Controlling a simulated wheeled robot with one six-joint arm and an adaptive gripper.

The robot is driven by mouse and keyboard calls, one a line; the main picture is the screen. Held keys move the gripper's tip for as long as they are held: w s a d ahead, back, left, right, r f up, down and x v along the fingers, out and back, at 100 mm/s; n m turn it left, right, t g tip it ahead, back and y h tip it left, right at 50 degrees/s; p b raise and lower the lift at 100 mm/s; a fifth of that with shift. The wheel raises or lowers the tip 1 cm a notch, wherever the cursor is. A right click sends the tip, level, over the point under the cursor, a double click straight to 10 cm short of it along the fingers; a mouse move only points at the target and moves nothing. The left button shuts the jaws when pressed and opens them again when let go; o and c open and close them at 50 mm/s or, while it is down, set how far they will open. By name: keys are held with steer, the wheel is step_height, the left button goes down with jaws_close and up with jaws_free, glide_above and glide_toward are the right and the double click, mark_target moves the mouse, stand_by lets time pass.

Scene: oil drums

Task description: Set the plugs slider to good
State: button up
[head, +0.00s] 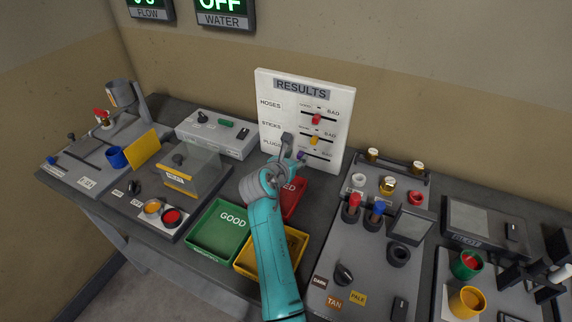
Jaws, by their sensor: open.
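The white RESULTS board (337,95) stands upright at the back of the bench. It has three rows: HOSES, STICKS and PLUGS, each with a horizontal slot and BAD at the right end. The plugs slider (301,156) has a purple knob in the lowest row, left of the slot's middle as far as I can see. My gripper (292,152) is open right at the board's lower part, close to the purple knob; whether it touches is not clear. My gripper and wrist hide the left end of the plugs slot and part of its labels.
Above are the red hoses knob (316,119) and the yellow sticks knob (314,139). Below my arm are a green GOOD tray (215,243), a red tray (298,197) and a yellow tray (247,266). A panel with red and blue plugs (340,240) stands right.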

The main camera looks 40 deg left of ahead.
steer(key=v, duration=1)
steer(key=shift+s, duration=0.25)
steer(key=shift+r, duration=0.1)
